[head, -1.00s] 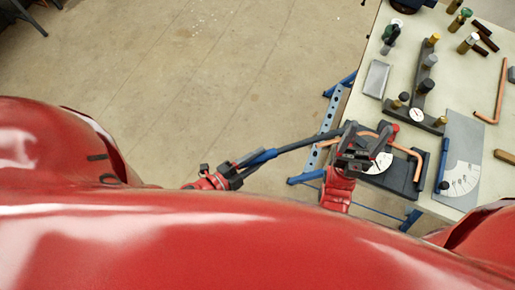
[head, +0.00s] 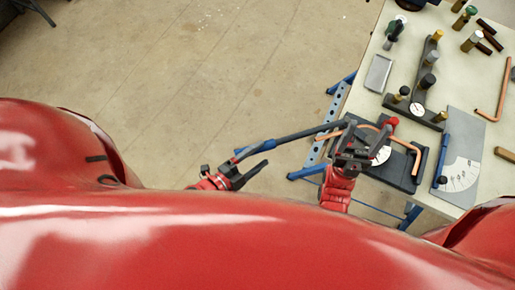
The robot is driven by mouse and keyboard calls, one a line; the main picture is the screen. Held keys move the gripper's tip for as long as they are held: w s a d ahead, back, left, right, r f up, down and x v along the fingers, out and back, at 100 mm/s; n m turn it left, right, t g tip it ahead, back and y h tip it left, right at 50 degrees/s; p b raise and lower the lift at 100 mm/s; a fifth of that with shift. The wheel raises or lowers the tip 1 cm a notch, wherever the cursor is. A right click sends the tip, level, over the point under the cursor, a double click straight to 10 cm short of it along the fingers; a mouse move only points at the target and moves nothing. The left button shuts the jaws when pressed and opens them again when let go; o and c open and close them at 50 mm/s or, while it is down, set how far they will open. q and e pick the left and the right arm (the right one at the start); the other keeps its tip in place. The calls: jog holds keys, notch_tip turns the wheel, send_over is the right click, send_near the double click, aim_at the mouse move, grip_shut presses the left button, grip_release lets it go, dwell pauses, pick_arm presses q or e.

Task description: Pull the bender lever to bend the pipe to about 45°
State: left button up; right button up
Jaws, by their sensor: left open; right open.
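The bender (head: 403,179) is a dark plate with a white angle scale near the table's left edge. A copper pipe (head: 406,146) lies in it, visibly bent, its right end turned down toward the front. The long dark lever (head: 300,135) with a blue grip (head: 268,144) reaches left from the bender past the table edge. My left gripper (head: 248,161) is open near the lever's outer end; I cannot tell whether it touches it. My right gripper (head: 357,146) is open over the bender's left part and hides some of the pipe and scale.
A grey plate with an angle scale (head: 458,150) and a blue bar lie right of the bender. Floor left of the table is clear.

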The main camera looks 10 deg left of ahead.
pick_arm(q)
jog(key=shift+r, duration=0.1)
dwell(0.5)
jog(key=p+v, duration=1.1)
jog(key=v, duration=0.6)
jog(key=shift+s+a, duration=0.2)
jog(key=shift+a, duration=0.05)
